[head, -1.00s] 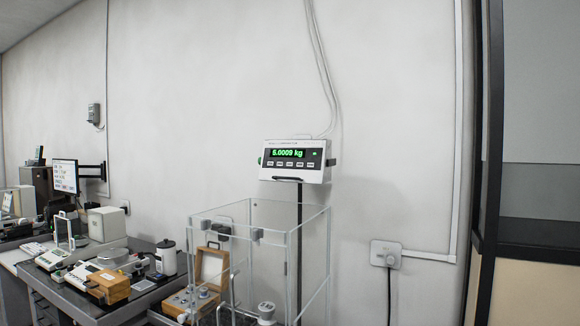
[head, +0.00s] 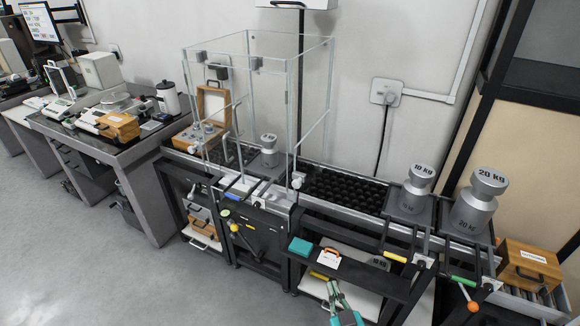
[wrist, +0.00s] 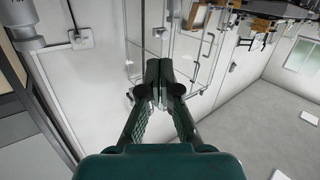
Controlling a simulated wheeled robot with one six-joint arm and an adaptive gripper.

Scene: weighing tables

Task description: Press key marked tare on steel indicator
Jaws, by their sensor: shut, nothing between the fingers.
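The indicator (head: 285,3) shows only as a pale lower edge at the top of the head view, above its dark post. Its display and keys are out of the picture, so the tare key is hidden. My gripper (head: 333,288) is at the bottom of the head view, low in front of the weighing bench and far below the indicator. In the wrist view my gripper (wrist: 158,66) has its dark fingers together with nothing between them.
A clear glass enclosure (head: 330,95) stands on the bench before the post. A 10 kg weight (head: 415,190) and a 20 kg weight (head: 474,212) stand to the right. A wall socket (head: 386,92) has a hanging cable. Grey floor (head: 150,270) is open at front left.

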